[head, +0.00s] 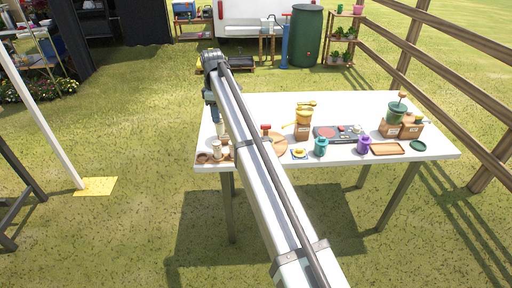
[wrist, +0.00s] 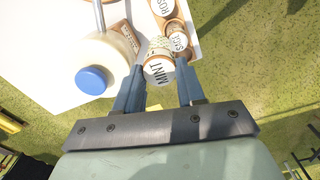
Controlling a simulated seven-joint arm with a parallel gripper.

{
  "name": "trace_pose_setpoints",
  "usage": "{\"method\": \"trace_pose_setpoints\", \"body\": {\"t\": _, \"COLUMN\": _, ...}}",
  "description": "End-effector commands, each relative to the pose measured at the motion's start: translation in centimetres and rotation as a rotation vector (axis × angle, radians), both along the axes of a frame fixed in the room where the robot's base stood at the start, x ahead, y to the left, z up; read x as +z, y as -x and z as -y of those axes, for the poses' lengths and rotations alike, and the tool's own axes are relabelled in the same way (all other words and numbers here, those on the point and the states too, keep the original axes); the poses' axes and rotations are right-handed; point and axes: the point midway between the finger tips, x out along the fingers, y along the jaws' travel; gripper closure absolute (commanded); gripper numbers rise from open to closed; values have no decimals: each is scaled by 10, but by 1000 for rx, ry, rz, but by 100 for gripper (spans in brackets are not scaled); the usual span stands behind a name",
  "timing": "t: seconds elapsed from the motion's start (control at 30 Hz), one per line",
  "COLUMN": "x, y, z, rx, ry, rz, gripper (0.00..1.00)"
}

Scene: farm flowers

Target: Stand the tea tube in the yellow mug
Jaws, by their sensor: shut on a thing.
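My gripper (wrist: 160,88) is shut on a pale tea tube with a lid marked MINT (wrist: 159,71), which sits between the two blue fingers. Its lower end is hidden in the wrist view, so I cannot tell whether it is clear of the table. In the head view my gripper is over the table's left end, partly hidden by my arm.
A white jug with a blue cap (wrist: 94,79) stands close left of the fingers. A tube marked SAGE (wrist: 179,42) is near the right finger. A teal mug (head: 320,147) and purple mug (head: 363,145) stand near the front edge. The white table (head: 255,110) has clear room at the back.

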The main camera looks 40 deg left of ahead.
Motion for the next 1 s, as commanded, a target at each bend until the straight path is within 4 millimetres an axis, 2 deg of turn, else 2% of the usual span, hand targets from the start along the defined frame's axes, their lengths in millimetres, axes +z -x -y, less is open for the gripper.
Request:
{"method": "trace_pose_setpoints", "body": {"t": 0.03, "x": 2, "y": -21, "z": 15, "rx": -26, "ry": -2, "rz": 2, "gripper": 100}}
{"method": "trace_pose_setpoints", "body": {"t": 0.2, "x": 10, "y": -75, "z": 63, "rx": -100, "ry": -11, "rz": 7, "gripper": 100}}
{"method": "trace_pose_setpoints", "body": {"t": 0.3, "x": 14, "y": -100, "z": 88, "rx": -137, "ry": -15, "rz": 9, "gripper": 100}}
{"method": "trace_pose_setpoints", "body": {"t": 0.4, "x": 17, "y": -115, "z": 109, "rx": -157, "ry": -15, "rz": 10, "gripper": 100}}
{"method": "trace_pose_setpoints", "body": {"t": 0.53, "x": 20, "y": -126, "z": 130, "rx": -163, "ry": -15, "rz": 10, "gripper": 100}}
{"method": "trace_pose_setpoints", "body": {"t": 0.6, "x": 22, "y": -120, "z": 140, "rx": -133, "ry": -11, "rz": 8, "gripper": 100}}
{"method": "trace_pose_setpoints", "body": {"t": 0.87, "x": 20, "y": -117, "z": 142, "rx": -28, "ry": 5, "rz": -3, "gripper": 100}}
{"method": "trace_pose_setpoints", "body": {"t": 1.0, "x": 9, "y": -116, "z": 142, "rx": -13, "ry": 6, "rz": -3, "gripper": 100}}
